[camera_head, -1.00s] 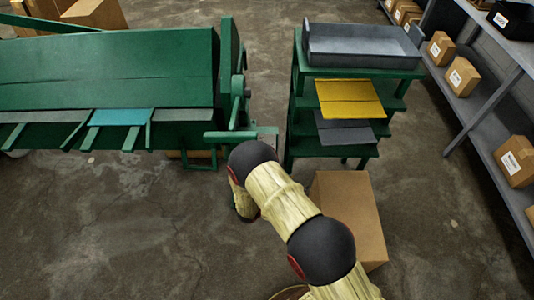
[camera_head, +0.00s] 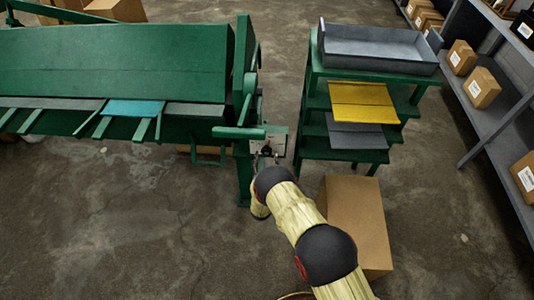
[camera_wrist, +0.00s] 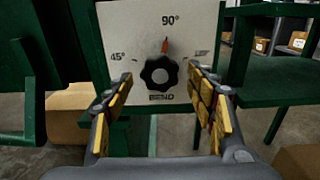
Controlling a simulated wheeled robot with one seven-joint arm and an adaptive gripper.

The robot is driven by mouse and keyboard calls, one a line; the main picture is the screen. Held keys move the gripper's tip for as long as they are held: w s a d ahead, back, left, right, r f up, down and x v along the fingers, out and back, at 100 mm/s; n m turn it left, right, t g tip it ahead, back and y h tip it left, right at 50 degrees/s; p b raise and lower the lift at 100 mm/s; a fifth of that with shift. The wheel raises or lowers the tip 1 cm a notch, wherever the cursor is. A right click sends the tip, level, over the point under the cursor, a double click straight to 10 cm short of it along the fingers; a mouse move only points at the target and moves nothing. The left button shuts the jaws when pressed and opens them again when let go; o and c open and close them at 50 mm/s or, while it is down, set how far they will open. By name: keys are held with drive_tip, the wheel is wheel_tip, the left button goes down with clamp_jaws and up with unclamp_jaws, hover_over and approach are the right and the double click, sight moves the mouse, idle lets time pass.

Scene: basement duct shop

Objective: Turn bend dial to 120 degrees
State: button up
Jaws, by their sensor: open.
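The bend dial (camera_wrist: 159,73) is a black lobed knob on a pale plate (camera_wrist: 118,22) marked "BEND". Its orange pointer (camera_wrist: 166,46) points up at the 90° mark. A 45° mark is on the left; the mark on the right is too slanted and small to read. My gripper (camera_wrist: 161,76) is open, with yellow-padded fingers on the left and right of the knob in the wrist view. I cannot tell whether they touch it. In the head view the plate (camera_head: 278,140) shows at the right end of the green bending machine (camera_head: 120,65), just beyond my wrist.
A green shelf stand (camera_head: 312,75) with a grey tray (camera_head: 380,60) and yellow sheet (camera_head: 362,100) stands right of the machine. A cardboard box (camera_head: 355,220) sits on the floor beside my arm. A green bar (camera_head: 238,132) juts out near the plate. Floor at left is clear.

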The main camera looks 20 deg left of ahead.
sight(266, 153)
drive_tip(key=shift+b+x, duration=0.35)
drive_tip(key=shift+x, duration=1.35)
drive_tip(key=shift+c, duration=0.5)
drive_tip(key=c, duration=1.1)
drive_tip(key=m+b, duration=0.1)
drive_tip(key=m, duration=0.2)
drive_tip(key=shift+f+b, duration=0.1)
drive_tip(key=shift+b, duration=0.3)
drive_tip(key=m+b, duration=0.1)
drive_tip(key=m, duration=0.2)
drive_tip(key=shift+a+m+b, duration=0.1)
drive_tip(key=shift+m+b, duration=0.2)
drive_tip(key=shift+b, duration=0.05)
drive_tip(key=m+b, duration=0.2)
drive_tip(key=m, duration=0.3)
drive_tip(key=shift+r+m, duration=0.2)
drive_tip(key=shift+m, duration=0.1)
